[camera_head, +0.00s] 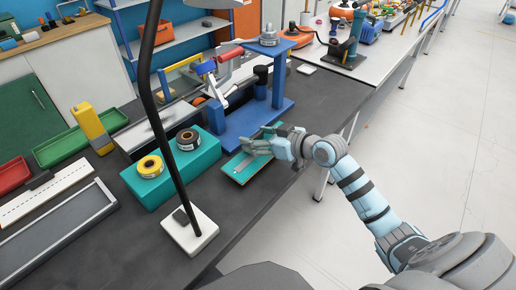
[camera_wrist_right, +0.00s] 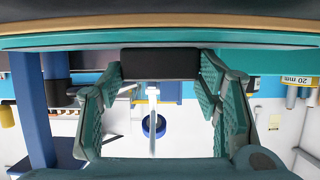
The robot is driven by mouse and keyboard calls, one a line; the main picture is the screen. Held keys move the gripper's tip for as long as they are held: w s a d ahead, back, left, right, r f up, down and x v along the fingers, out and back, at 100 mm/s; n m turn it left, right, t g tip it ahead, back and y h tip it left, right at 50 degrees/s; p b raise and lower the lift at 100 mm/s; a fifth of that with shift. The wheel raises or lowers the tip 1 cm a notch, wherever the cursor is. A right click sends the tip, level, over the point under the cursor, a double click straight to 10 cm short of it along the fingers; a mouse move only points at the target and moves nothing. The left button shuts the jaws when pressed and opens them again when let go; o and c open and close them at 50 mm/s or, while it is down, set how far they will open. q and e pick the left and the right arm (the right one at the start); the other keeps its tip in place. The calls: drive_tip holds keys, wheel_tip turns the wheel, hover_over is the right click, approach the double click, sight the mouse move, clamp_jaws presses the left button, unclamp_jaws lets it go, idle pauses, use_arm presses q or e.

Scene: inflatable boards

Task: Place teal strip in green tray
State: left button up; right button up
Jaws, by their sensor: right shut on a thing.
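The teal strip (camera_head: 240,170) is a flat teal board with a paler band on its face, near the right edge of the dark bench. My right gripper (camera_head: 262,146) reaches in from the right and is shut on it; its fingers cover part of the strip. In the right wrist view, the fingers (camera_wrist_right: 160,90) frame a dark block, and a teal band with a tan layer (camera_wrist_right: 50,41) crosses the top. I cannot tell whether the strip touches the bench. The green tray (camera_head: 58,153) lies at the left, long and low. My left gripper is not in view.
A lamp pole (camera_head: 148,90) on a white base (camera_head: 190,232) rises in front.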

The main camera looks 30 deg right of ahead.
drive_tip(key=shift+f, duration=1.45)
drive_tip(key=shift+f+b, duration=0.1)
drive_tip(key=shift+b, duration=0.25)
drive_tip(key=o, duration=1.2)
